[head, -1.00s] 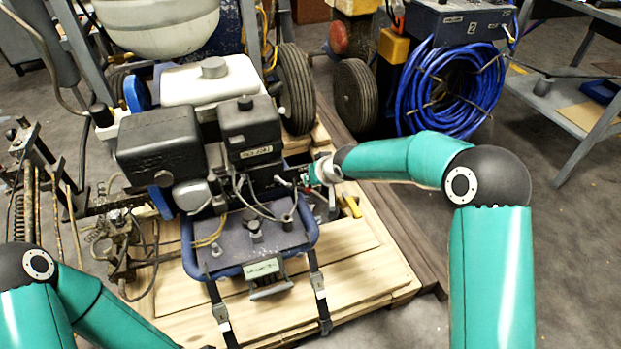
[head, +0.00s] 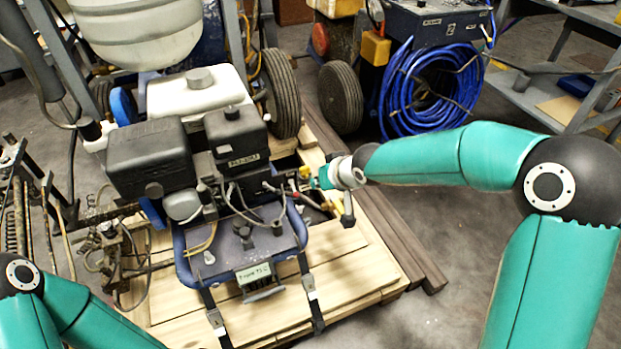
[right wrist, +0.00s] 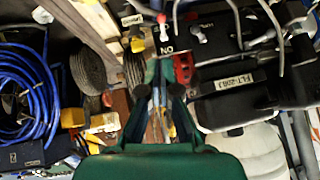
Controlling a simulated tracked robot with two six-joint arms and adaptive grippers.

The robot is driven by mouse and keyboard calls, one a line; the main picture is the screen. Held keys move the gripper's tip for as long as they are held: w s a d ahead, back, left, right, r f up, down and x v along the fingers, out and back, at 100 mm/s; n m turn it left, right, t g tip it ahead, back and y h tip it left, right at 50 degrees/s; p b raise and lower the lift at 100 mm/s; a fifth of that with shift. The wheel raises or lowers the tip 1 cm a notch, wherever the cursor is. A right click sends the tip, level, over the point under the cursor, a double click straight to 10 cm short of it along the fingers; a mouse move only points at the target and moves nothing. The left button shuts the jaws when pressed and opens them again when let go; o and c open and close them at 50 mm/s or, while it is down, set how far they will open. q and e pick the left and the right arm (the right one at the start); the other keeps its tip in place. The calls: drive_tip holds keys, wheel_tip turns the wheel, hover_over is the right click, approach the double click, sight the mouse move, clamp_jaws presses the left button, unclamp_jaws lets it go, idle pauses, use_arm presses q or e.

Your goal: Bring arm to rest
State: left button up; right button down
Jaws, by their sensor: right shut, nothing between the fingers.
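My right gripper (head: 314,178) is shut and empty, just right of the line striper's engine (head: 235,140). It is small and partly lost among cables and fittings in the head view. In the right wrist view its dark fingers (right wrist: 160,92) point toward the machine, with a red part (right wrist: 183,67) and a black block marked "NO" beyond them. I cannot tell if they touch anything. My right arm reaches in from the right edge with its elbow bent. My left arm shows at the lower left; its gripper is out of the picture.
The striper with its blue frame (head: 190,276) and white tank (head: 190,92) stands on a wooden pallet (head: 350,277). A coiled blue hose (head: 425,85) hangs on a machine behind. A metal rack (head: 575,110) stands at the back right.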

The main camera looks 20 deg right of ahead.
drive_tip(key=shift+s+d+r, duration=0.15)
drive_tip(key=shift+s+r, duration=0.05)
drive_tip(key=shift+s, duration=0.15)
idle(0.3)
drive_tip(key=s+f+m+g, duration=0.1)
drive_tip(key=s+f+g, duration=0.1)
drive_tip(key=s+f, duration=0.45)
drive_tip(key=s+f+g, duration=0.2)
drive_tip(key=s+f, duration=0.1)
drive_tip(key=f, duration=0.7)
drive_tip(key=s+a+f+m+g+y, duration=0.1)
drive_tip(key=s+a+f+g, duration=0.3)
drive_tip(key=s, duration=0.6)
drive_tip(key=s+a+f+m+y, duration=0.1)
drive_tip(key=s+f, duration=0.6)
drive_tip(key=s, duration=0.2)
wheel_tip(320, 180, up, 31)
drive_tip(key=t+p, duration=0.1)
drive_tip(key=p, duration=2.9)
drive_tip(key=shift+w+h+p, duration=0.3)
drive_tip(key=shift+w+h, duration=0.05)
drive_tip(key=shift+h, duration=0.05)
drive_tip(key=shift+d+f, duration=0.1)
drive_tip(key=shift+f, duration=0.05)
